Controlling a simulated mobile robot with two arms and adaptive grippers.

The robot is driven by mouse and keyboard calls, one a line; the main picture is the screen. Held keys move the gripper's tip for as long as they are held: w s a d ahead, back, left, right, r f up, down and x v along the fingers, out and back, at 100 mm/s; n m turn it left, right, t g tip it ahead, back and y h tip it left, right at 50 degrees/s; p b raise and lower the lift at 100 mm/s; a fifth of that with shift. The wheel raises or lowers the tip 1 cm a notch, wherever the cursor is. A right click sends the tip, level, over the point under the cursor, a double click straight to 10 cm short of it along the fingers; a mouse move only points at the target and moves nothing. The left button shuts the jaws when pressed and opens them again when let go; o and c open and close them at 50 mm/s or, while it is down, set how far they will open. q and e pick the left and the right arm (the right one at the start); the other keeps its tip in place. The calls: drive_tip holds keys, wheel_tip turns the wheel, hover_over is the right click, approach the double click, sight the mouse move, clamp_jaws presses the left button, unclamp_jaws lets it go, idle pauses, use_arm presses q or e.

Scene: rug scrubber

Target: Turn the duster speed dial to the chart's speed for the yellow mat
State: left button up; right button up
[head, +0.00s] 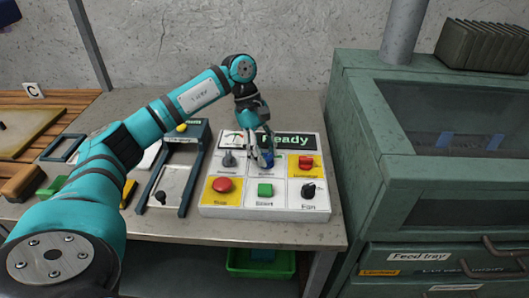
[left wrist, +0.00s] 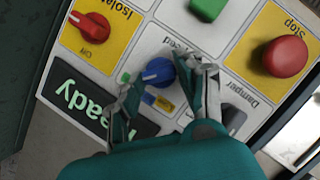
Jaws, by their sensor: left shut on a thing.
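The blue dial (head: 268,159) sits in the upper middle cell of the white control panel (head: 315,208). In the left wrist view the dial (left wrist: 158,71) has a partly hidden label ending in "eed", with a small green mark and blue and yellow marks near it. My left gripper (head: 260,156) is at the dial, its fingers on either side of it, shut on it. The left wrist view shows the fingers (left wrist: 170,82) there. The dial's exact setting is hard to read. My right gripper is not in view.
The panel also holds a red stop button (head: 222,185), a green start button (head: 265,190), a red isolator knob (head: 306,162), a black fan knob (head: 308,190) and a grey damper knob (head: 229,159). The display (head: 295,141) reads "Ready". A green cabinet (head: 350,120) stands right.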

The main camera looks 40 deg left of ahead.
use_arm(q)
drive_tip(key=shift+w+r, duration=0.1)
drive_tip(key=o, duration=1.1)
drive_tip(key=shift+o, duration=0.2)
drive_tip(key=v, duration=1.2)
